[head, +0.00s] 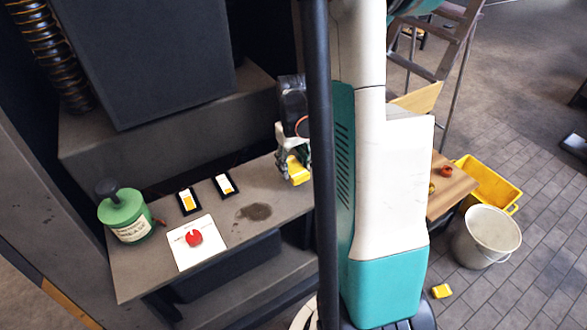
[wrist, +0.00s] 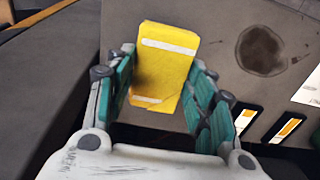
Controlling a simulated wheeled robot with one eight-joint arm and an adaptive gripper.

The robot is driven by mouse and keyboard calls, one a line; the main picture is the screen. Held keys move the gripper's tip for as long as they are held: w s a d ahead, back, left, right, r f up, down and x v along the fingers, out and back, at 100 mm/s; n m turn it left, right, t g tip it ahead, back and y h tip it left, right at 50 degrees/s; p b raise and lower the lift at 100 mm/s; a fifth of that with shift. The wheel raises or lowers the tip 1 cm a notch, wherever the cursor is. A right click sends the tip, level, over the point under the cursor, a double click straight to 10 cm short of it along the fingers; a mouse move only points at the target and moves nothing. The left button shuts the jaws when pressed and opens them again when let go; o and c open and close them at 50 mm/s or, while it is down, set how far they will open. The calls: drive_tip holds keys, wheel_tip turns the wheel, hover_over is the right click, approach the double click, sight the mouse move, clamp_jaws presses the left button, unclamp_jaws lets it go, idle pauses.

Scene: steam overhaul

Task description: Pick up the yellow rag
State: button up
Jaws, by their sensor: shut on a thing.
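The yellow rag (wrist: 165,66) is a folded, block-like yellow piece with pale stripes across it. In the wrist view it sits between the two teal fingers of my gripper (wrist: 166,88), which is shut on it. In the head view the yellow rag (head: 298,172) shows at my gripper (head: 293,163), over the right part of the grey bench (head: 245,180). My own arm and a dark post hide part of this area. I cannot tell whether the rag touches the bench.
A dark stain (head: 254,212), two small dark-framed cards (head: 187,201), a white sheet (head: 208,252) with a red knob (head: 194,238) and a green canister (head: 126,215) are on the bench. A yellow bin (head: 488,183), white bucket (head: 486,237) and small yellow piece (head: 441,291) are on the floor.

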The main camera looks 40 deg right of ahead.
sight(294, 167)
wheel_tip(294, 167, up, 15)
drive_tip(key=p, duration=0.4)
drive_tip(key=shift+r+p, duration=0.2)
drive_tip(key=shift+p, duration=0.2)
